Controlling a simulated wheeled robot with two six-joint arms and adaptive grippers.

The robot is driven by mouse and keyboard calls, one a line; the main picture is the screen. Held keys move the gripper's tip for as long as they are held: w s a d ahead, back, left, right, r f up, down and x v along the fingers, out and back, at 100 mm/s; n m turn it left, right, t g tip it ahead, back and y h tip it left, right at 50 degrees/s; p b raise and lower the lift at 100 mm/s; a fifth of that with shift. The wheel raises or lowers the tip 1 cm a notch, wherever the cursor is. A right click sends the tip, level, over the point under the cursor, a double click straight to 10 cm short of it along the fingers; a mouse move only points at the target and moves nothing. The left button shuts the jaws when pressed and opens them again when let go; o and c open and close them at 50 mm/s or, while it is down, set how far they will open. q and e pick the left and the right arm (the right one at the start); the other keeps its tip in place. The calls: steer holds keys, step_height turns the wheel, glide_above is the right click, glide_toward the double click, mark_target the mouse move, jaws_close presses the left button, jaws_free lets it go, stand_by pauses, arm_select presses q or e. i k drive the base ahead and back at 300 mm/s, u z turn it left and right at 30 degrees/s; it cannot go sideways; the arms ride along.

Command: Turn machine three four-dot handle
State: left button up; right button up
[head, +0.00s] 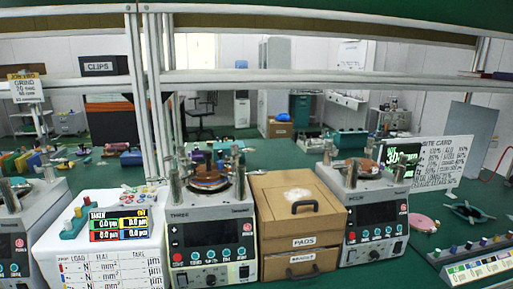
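Machine three (212,232) stands left of centre on the bench, a grey box with a label that reads THREE. Its front has a dark display, a red button and a row of blue-lit buttons. On top is a round copper-coloured plate (207,184) with upright metal posts around it; one post (175,188) stands at the left and one (239,178) at the right. Dot marks on its handles are too small to tell, so I cannot pick out the four-dot handle. Neither of my grippers is in view.
A wooden box (297,228) labelled PADS stands close at machine three's right, with a similar machine (362,213) beyond it. A white display unit (100,240) stands close at its left. A grey shelf rail (330,77) crosses above. Green bench shows at the right.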

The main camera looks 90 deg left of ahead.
mark_target(181, 154)
steer(key=k, duration=0.85)
steer(key=u, duration=1.95)
